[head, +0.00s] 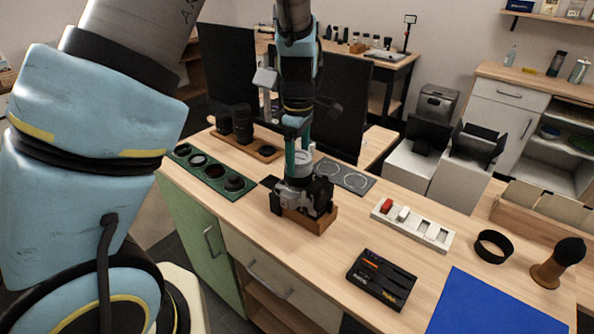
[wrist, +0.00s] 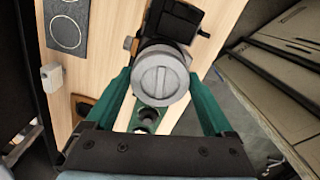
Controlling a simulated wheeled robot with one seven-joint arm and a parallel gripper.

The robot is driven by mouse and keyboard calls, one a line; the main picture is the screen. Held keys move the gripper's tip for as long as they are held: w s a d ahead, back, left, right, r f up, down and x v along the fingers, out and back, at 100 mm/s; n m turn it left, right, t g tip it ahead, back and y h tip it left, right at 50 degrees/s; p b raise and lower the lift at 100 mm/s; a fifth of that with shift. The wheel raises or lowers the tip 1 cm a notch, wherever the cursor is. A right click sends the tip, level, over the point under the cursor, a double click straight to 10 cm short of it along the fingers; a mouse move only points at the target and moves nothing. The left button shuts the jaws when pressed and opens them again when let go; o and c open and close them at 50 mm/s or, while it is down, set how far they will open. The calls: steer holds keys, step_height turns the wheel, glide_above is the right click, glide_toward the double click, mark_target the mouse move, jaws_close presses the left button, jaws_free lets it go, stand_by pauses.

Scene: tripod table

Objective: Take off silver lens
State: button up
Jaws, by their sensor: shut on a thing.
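The black camera (head: 303,198) sits on a wooden stand (head: 312,222) on the table, with its lens end facing up. The silver lens (wrist: 160,76) is a round grey barrel with a ridged cap, seen end-on in the wrist view. It is at the camera body (wrist: 182,18); I cannot tell whether it is still locked to it. My gripper (head: 299,160) points down from above the camera. In the wrist view, the green fingers of my gripper (wrist: 162,82) are on both sides of the silver lens, shut on it. The contact points are partly hidden.
A green tray (head: 186,151) with dark lens parts lies left. A wooden tray with upright black lenses (head: 242,125) stands behind. A dark mat with ring outlines (head: 345,178) is right of the camera. A white battery holder (head: 412,226), black charger (head: 381,280) and blue mat (head: 490,308) lie farther right.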

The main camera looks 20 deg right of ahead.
steer(key=n, duration=0.3)
steer(key=o, duration=1.4)
steer(key=shift+c, duration=0.2)
